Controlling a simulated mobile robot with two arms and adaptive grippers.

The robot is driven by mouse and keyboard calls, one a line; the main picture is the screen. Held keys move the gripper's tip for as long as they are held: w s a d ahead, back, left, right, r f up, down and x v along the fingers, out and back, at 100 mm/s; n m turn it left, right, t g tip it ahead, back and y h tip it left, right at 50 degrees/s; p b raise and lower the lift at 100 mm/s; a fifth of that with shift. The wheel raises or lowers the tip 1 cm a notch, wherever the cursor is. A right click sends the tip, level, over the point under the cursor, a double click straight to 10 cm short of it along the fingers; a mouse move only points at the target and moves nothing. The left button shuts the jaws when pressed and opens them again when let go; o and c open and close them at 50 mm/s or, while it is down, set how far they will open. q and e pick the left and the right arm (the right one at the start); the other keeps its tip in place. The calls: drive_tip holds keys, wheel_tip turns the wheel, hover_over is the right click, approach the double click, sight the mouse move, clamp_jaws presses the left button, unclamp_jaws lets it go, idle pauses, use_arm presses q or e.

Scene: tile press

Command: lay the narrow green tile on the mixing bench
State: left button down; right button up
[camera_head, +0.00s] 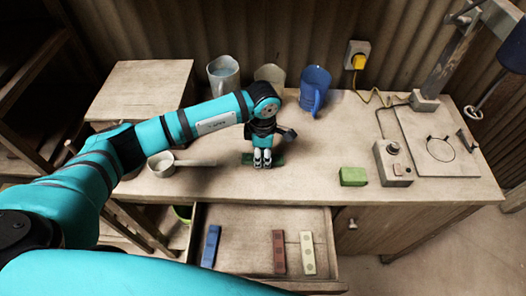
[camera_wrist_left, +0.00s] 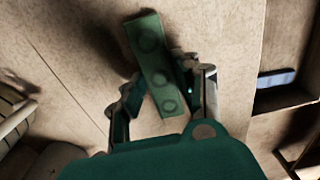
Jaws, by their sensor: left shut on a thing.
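The narrow green tile (camera_head: 247,159) is dark green and shows at both sides of my left gripper (camera_head: 262,160) in the head view. In the left wrist view the tile (camera_wrist_left: 148,45) is long, with round marks along its face, and runs between the two fingers. My left gripper (camera_wrist_left: 158,98) is shut on it. The tile is at or just over the top of the pale wooden bench (camera_head: 320,150); I cannot tell whether it touches. The fingers hide its middle in the head view. My right gripper is not in view.
An open drawer (camera_head: 245,230) below the bench front holds blue (camera_head: 211,246), red-brown (camera_head: 279,252) and cream (camera_head: 307,253) tiles. A metal scoop (camera_head: 163,164) lies left, a bright green block (camera_head: 353,177) and control box (camera_head: 393,163) right. A blue jug (camera_head: 316,88) stands behind.

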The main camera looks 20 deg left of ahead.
use_arm(q)
drive_tip(key=shift+f, duration=0.15)
drive_tip(key=shift+f, duration=0.1)
drive_tip(key=c, duration=1.4)
unclamp_jaws()
drive_tip(key=shift+f+b, duration=0.1)
drive_tip(key=shift+b, duration=0.2)
drive_tip(key=o, duration=0.4)
drive_tip(key=shift+o, duration=0.2)
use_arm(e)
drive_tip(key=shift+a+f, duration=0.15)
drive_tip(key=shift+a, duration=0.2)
